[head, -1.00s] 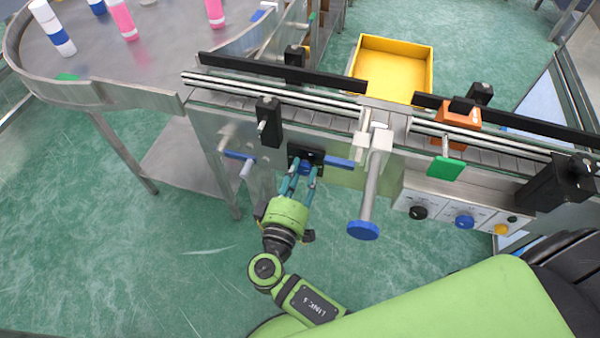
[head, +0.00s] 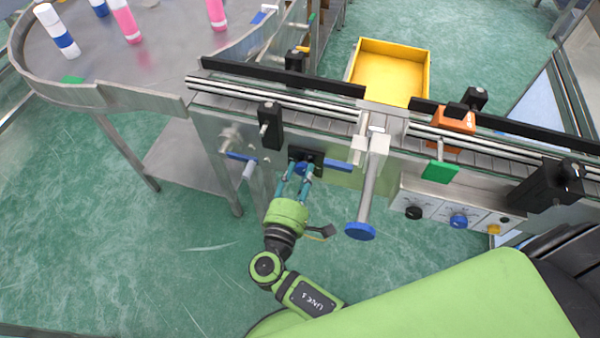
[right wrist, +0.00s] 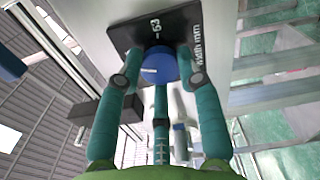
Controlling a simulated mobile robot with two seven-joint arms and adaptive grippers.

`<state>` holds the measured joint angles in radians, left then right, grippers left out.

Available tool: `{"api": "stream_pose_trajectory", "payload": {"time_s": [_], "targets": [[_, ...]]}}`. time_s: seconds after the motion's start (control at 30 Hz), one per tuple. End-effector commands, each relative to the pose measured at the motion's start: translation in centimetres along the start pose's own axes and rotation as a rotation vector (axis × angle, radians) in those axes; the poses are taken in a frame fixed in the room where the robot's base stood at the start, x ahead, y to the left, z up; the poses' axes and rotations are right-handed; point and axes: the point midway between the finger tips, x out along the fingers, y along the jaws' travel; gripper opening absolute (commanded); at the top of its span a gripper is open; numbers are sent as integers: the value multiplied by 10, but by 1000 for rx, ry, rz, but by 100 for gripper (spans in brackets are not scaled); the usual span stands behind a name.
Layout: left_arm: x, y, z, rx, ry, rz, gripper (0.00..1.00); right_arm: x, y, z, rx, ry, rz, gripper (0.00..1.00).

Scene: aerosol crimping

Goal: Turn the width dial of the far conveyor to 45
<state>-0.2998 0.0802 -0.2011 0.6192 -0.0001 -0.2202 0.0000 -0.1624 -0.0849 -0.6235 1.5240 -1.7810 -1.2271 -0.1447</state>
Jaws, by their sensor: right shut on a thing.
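The blue width dial (right wrist: 160,66) sits on a black plate (right wrist: 205,30) marked "width mm", with figures that look like 63, turned on their side. In the head view the plate (head: 318,157) is on the near side wall of the conveyor (head: 340,124). My right gripper (head: 306,170) reaches up to it from below. In the right wrist view its teal fingers (right wrist: 160,80) are shut around the dial, which hides part of its rim. My left gripper is not in view.
Blue handles (head: 336,164) flank the plate. A post with a blue disc (head: 360,231) stands just right of my gripper. A control box (head: 440,212) with knobs is further right. A round table (head: 110,95) with bottles is at the upper left, a yellow bin (head: 390,78) behind.

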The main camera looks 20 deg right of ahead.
Motion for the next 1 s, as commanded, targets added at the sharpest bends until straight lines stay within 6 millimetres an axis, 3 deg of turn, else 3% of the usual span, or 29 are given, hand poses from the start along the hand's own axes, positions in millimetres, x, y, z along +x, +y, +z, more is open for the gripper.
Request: {"api": "stream_pose_trajectory", "payload": {"time_s": [0.6, 0.63, 0.7, 1.0], "targets": [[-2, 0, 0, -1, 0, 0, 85, 0, -4, 2, -48, -7, -8, 4], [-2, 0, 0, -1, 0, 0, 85, 0, -4, 2, -48, -7, -8, 40], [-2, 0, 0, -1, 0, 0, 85, 0, -4, 2, -48, -6, -8, 60], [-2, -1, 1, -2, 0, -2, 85, 0, -1, 1, -44, -2, -2, 60]]}}
